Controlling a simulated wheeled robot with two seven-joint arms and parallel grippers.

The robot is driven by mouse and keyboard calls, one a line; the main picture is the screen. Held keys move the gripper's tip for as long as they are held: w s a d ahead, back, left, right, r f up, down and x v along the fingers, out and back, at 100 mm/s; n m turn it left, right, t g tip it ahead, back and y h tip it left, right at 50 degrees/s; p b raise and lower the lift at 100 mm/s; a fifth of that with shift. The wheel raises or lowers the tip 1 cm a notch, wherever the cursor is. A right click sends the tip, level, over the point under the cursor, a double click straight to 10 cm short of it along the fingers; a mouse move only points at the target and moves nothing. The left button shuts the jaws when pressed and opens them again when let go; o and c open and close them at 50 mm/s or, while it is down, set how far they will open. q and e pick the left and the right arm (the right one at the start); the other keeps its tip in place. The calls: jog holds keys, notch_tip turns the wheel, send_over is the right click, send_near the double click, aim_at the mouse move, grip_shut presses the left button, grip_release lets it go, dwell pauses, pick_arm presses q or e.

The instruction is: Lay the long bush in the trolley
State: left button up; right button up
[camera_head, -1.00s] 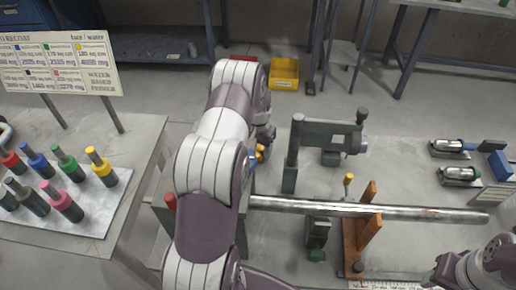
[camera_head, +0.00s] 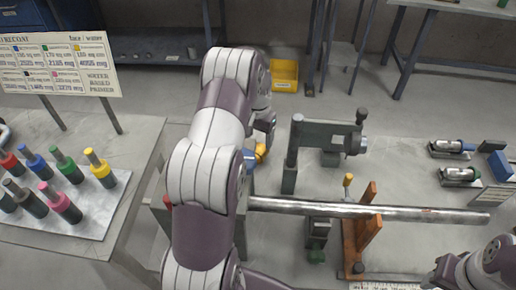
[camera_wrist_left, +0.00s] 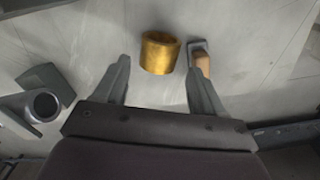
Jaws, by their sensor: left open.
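A short brass-coloured hollow cylinder (camera_wrist_left: 160,52), which looks like the bush, shows in the left wrist view. It lies just ahead of and between the fingers of my left gripper (camera_wrist_left: 157,70), which is open and empty. In the head view, the left gripper (camera_head: 268,126) is above the bench, partly hidden by my arm. A yellow thing (camera_head: 261,152), perhaps the same bush, is just below it beside a blue piece (camera_head: 249,160). My right gripper (camera_head: 437,278) is at the lower right edge, its fingers unclear. I cannot identify the trolley for certain.
A long metal shaft (camera_head: 400,213) crosses the bench by an orange bracket (camera_head: 367,225). A grey clamp-like device (camera_head: 325,135) stands close right of the left gripper. Coloured bottles stand on a left tray (camera_head: 110,205). A yellow bin (camera_head: 284,75) is on the floor behind.

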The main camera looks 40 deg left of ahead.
aim_at(258, 148)
pick_arm(q)
jog(key=shift+o, duration=0.7)
notch_tip(258, 148, up, 5)
jog(key=shift+r, duration=0.1)
jog(key=s+a+n+h+p, duration=0.4)
jog(key=n+p, duration=0.5)
jog(key=p, duration=0.6)
jog(key=w+f+n+b, duration=0.1)
jog(key=f+n+b, duration=0.1)
jog(key=n+b, duration=0.1)
jog(key=w+d+f+n+b, duration=0.1)
jog(key=f+n+b, duration=0.2)
jog(key=b, duration=0.1)
jog(key=w+d+f+n+b, duration=0.1)
jog(key=w+f+n+b, duration=0.1)
jog(key=f+n+b, duration=0.1)
jog(key=shift+h+b, duration=0.3)
jog(key=shift+b, duration=0.1)
jog(key=shift+w+d+f, duration=0.1)
jog(key=shift+d+f, duration=0.3)
jog(key=shift+d, duration=0.05)
jog(key=p+x, duration=0.1)
jog(key=x, duration=0.3)
jog(key=shift+w, duration=0.1)
jog(key=shift+d+f, duration=0.1)
jog(key=shift+f, duration=0.1)
jog(key=shift+t, duration=0.3)
grip_shut()
